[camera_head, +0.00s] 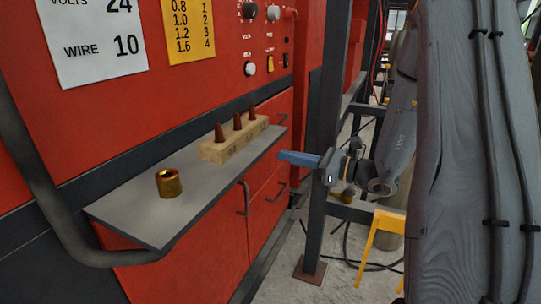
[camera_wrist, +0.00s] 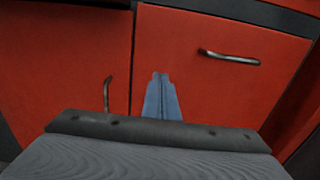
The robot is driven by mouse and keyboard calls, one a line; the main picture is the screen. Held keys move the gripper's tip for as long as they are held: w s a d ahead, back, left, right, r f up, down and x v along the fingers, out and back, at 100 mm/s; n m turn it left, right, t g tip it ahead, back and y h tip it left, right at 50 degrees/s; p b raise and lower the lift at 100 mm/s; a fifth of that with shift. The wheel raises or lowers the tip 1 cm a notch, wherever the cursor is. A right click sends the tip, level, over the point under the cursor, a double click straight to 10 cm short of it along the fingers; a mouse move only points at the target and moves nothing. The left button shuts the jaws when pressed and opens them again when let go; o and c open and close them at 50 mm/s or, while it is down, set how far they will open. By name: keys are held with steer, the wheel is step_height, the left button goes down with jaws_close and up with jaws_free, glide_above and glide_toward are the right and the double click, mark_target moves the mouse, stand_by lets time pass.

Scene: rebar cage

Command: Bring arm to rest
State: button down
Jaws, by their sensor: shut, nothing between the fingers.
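My gripper (camera_head: 300,158) has slim blue fingers pressed together, with nothing between them. In the head view it points left, close to the right end of the grey shelf (camera_head: 130,213). In the wrist view the shut fingers (camera_wrist: 161,98) are seen against red cabinet doors (camera_wrist: 75,55). My arm (camera_head: 398,135) reaches in from the right side of the head view, and a large grey part covers that side.
On the shelf stand a brass cylinder (camera_head: 169,183) and a wooden block (camera_head: 234,139) holding three brown cones. A dark upright post (camera_head: 324,190) is beside my gripper. A yellow stand (camera_head: 380,240) is at lower right. Red panel (camera_head: 110,110) rises behind the shelf.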

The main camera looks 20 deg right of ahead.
steer(key=b+v, duration=0.1)
steer(key=v, duration=0.5)
steer(key=s+a+f+n+g+h, duration=0.1)
steer(key=s+a+f+n+g, duration=0.2)
steer(key=s+a+n+g, duration=0.3)
steer(key=s+a+f+n+g+h, duration=0.1)
steer(key=s+a+f+n+g, duration=0.35)
steer(key=s+a, duration=0.3)
steer(key=s+d+f+n+h, duration=0.3)
steer(key=n+h, duration=0.8)
steer(key=n, duration=0.4)
steer(key=s+d+g, duration=0.1)
steer(key=s, duration=0.1)
steer(key=shift+s+d+n+h, duration=0.2)
steer(key=shift+s+n+h, duration=0.1)
steer(key=shift+n, duration=0.05)
steer(key=shift+f, duration=0.15)
